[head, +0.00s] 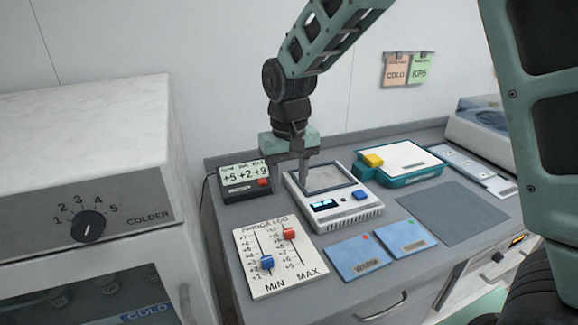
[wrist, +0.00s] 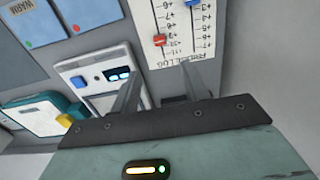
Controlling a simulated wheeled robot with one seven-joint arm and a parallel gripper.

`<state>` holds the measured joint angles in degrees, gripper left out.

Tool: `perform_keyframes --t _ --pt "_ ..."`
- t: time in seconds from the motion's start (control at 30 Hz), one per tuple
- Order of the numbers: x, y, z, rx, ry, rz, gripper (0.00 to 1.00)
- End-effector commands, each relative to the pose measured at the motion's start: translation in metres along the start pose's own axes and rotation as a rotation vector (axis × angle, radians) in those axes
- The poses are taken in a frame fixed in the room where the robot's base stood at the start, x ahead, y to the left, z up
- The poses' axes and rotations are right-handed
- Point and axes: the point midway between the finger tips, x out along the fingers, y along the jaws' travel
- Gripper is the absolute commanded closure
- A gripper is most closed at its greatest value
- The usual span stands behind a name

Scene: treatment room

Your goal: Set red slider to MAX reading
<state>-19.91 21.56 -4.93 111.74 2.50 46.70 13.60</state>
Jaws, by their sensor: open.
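The white slider panel (head: 283,283) lies on the counter with two tracks marked MIN and MAX. The red slider (head: 289,233) is in the upper part of the MAX track; its exact mark is too small to read. The blue slider (head: 266,262) is lower on the MIN track. A dark display (head: 247,195) behind the panel shows +5, +2, +9; its small headings are hard to read.
A white device (head: 340,213) with a blue button stands right of the panel. Two blue cards (head: 357,262) lie in front of it. A teal device with a yellow block (head: 372,160) and a grey mat (head: 452,215) are farther right. A white fridge (head: 90,150) stands left.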

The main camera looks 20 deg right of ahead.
Motion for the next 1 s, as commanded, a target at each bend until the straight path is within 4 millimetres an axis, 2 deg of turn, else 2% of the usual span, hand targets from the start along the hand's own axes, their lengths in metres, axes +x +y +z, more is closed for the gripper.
perform_keyframes --t 0.1,0.3,0.8,0.9,0.97,1.0 --pt "-0.019 0.000 0.000 -0.001 0.002 0.000 0.55" --pt "-0.034 0.000 0.000 0.000 0.000 0.001 0.55" --pt "-0.035 0.000 0.000 0.000 -0.001 0.001 0.55" --pt "-0.036 -0.010 0.015 -0.039 -0.002 -0.014 0.55" --pt "-0.036 -0.023 0.036 -0.092 -0.006 -0.031 0.55" --pt "-0.036 -0.033 0.054 -0.141 -0.006 -0.044 0.55"
